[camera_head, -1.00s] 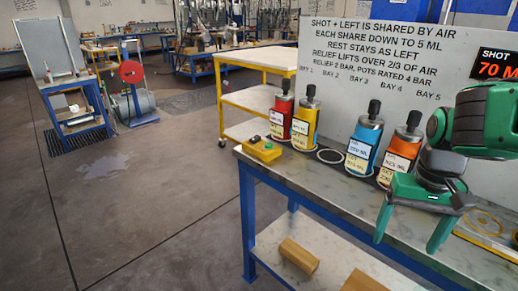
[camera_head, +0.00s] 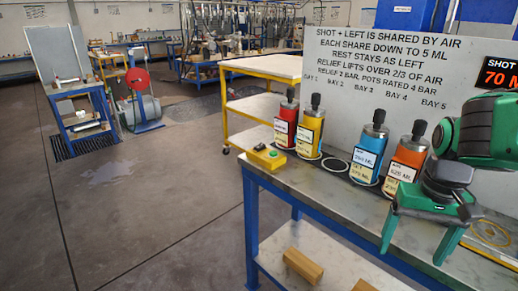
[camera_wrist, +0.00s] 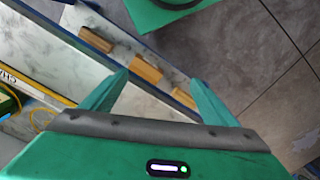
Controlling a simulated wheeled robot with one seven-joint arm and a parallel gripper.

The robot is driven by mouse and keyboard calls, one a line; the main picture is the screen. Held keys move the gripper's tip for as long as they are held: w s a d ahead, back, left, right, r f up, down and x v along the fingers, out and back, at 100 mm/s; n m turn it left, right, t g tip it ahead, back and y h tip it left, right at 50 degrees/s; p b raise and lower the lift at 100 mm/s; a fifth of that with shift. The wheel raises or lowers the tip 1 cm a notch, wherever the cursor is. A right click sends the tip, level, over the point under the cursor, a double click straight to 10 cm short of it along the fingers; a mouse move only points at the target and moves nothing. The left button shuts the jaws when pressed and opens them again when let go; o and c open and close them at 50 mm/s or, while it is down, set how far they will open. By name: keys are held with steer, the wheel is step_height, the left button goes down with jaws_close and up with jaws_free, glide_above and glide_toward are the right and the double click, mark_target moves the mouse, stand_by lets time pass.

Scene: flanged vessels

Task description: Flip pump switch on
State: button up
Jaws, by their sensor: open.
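A small yellow box (camera_head: 267,157) with a green button and a dark part on top sits at the left end of the bench. It is the only switch-like thing I see, but its setting is too small to tell. My gripper (camera_head: 412,252) is at the right, near the bench's front edge, well apart from the box. Its green fingers point down, spread open with nothing between them. In the wrist view my gripper (camera_wrist: 158,80) is also open and empty, over the lower shelf; the yellow box does not show there.
Red (camera_head: 286,124), yellow (camera_head: 309,134), blue (camera_head: 368,155) and orange (camera_head: 407,160) vessels stand along the bench (camera_head: 310,185), with an empty ring (camera_head: 336,165) among them. A lettered board (camera_head: 400,70) stands behind. Wooden blocks (camera_head: 303,266) lie on the lower shelf. Floor (camera_head: 150,220) left is clear.

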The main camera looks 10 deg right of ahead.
jaws_close()
stand_by(1.7)
